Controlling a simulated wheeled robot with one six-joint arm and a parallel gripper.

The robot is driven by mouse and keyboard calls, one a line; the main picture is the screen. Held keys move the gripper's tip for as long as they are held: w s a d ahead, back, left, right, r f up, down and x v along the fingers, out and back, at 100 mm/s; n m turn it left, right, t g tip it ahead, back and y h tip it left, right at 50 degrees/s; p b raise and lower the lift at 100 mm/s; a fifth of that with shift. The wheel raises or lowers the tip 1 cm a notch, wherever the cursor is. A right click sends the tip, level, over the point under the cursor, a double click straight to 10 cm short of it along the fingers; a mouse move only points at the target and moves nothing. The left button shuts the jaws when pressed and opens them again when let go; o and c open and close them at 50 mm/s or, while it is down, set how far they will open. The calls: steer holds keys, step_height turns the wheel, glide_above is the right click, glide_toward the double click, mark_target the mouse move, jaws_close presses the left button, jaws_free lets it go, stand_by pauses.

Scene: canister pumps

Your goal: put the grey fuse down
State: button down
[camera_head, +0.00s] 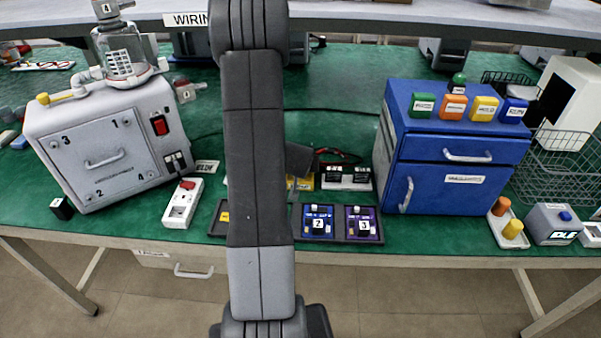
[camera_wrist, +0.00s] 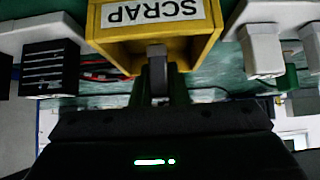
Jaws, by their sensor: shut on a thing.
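My gripper (camera_wrist: 157,75) is shut on the grey fuse (camera_wrist: 157,50) in the wrist view. Only the fuse's grey end shows past the dark fingers. It overlaps the opening of a yellow bin (camera_wrist: 207,48) labelled SCRAP, whose lettering appears upside down. I cannot tell whether the fuse is inside the bin or just above it. In the head view a small part of the yellow bin (camera_head: 305,184) shows beside my arm. My arm hides the fuse and fingertips there.
A black tray (camera_head: 224,232) with blue and purple blocks lies at the front. A rack with black and white blocks (camera_head: 347,178) stands right of the bin. A white switch box (camera_head: 182,203) is left, and a blue cabinet (camera_head: 450,150) is right.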

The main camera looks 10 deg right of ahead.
steer(key=shift+f, duration=0.7)
steer(key=shift+f, duration=0.25)
steer(key=c, duration=1.4)
jaws_free()
steer(key=shift+r, duration=0.1)
steer(key=shift+c, duration=0.2)
steer(key=shift+s+r, duration=0.15)
steer(key=shift+r, duration=0.25)
steer(key=p+v, duration=0.2)
steer(key=v, duration=0.9)
steer(key=shift+s+a, duration=0.15)
steer(key=shift+s, duration=0.1)
